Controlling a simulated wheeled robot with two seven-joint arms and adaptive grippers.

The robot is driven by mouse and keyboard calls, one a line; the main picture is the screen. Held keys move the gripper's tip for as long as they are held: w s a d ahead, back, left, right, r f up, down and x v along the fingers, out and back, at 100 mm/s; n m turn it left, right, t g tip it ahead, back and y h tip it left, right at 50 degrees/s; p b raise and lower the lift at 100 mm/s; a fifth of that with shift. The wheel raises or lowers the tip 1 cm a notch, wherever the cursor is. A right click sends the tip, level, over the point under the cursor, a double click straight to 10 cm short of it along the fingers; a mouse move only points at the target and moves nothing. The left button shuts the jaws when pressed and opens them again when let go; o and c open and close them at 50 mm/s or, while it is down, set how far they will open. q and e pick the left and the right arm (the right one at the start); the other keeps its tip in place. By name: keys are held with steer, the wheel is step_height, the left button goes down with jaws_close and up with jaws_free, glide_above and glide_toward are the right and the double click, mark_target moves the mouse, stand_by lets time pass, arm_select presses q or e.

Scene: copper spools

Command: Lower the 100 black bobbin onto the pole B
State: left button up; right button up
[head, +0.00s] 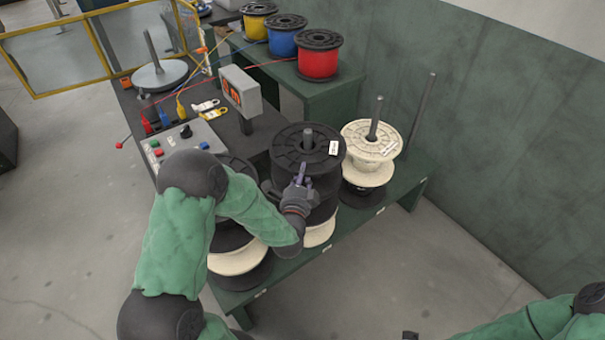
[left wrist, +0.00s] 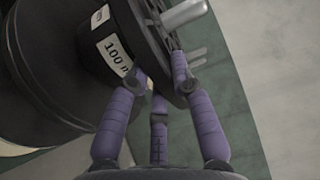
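The 100 black bobbin (head: 290,143) is at the top of the middle stack on the green bench, with a grey pole (head: 308,136) standing up through its centre hole. Its white 100 m label (left wrist: 112,50) shows in the left wrist view. My left gripper (head: 301,178) is at the bobbin's near rim. In the left wrist view, its purple fingers (left wrist: 158,82) are on both sides of the flange, closed on it. More black spool body shows directly below; I cannot tell whether there is a gap. No letter on the pole is readable. Only a dark tip of my right gripper (head: 410,335) shows.
A white spool (head: 371,142) stands on its pole to the right, and a bare pole (head: 420,108) is beyond it. My left arm partly hides another stack (head: 238,262). A meter box (head: 240,90) stands behind. Yellow, blue and red spools (head: 318,62) are at the back.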

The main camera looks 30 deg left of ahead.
arm_select(q)
steer(key=o, duration=0.5)
steer(key=shift+r, duration=0.15)
steer(key=shift+f, duration=0.25)
steer(key=v, duration=1.2)
steer(key=shift+r, duration=0.1)
